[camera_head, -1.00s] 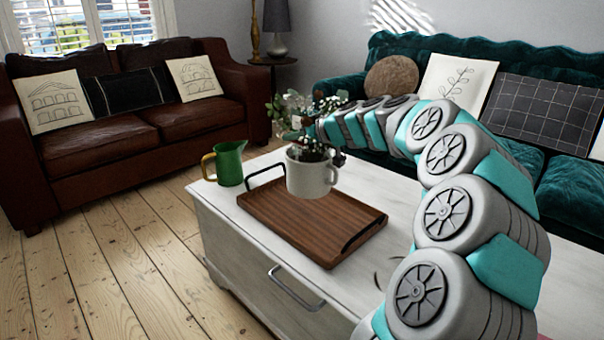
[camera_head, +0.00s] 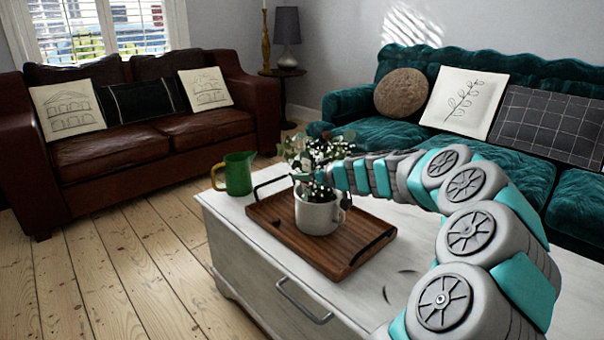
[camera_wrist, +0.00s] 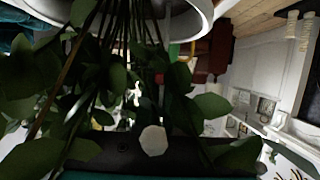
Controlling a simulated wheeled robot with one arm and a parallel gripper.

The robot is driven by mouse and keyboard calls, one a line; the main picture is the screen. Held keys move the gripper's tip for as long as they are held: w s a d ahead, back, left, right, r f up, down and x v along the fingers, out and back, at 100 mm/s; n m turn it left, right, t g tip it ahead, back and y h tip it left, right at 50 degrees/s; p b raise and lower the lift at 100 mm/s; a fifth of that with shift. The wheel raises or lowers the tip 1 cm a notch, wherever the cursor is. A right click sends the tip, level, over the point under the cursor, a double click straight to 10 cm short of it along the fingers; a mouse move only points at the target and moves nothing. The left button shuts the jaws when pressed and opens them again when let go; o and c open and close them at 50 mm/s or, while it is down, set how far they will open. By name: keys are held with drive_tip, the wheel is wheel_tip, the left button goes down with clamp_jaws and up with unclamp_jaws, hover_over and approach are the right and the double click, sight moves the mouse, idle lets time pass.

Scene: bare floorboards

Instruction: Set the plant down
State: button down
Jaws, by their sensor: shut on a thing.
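The plant (camera_head: 318,160), green leaves with small white flowers, stands upright in a white mug-like pot (camera_head: 317,214). The pot is over the middle of the brown wooden tray (camera_head: 343,263); its base looks at or very near the tray's surface, but contact cannot be told. My gripper (camera_head: 322,178) reaches in from the right at the stems above the pot's rim and is shut on the plant. Leaves hide its fingertips. In the wrist view, leaves and stems (camera_wrist: 110,75) fill the left and middle, with the pot's pale rim (camera_wrist: 190,20) at the top.
The tray, with black handles, lies on a white coffee table (camera_head: 240,238). A green jug (camera_head: 238,173) stands left of the tray. The tabletop right of the tray is mostly clear. A brown sofa (camera_head: 140,145) and a teal sofa (camera_head: 390,130) stand behind.

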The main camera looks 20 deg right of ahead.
drive_tip(key=c, duration=1)
unclamp_jaws()
drive_tip(key=b+v, duration=0.1)
drive_tip(key=v, duration=1.1)
drive_tip(key=shift+f, duration=0.1)
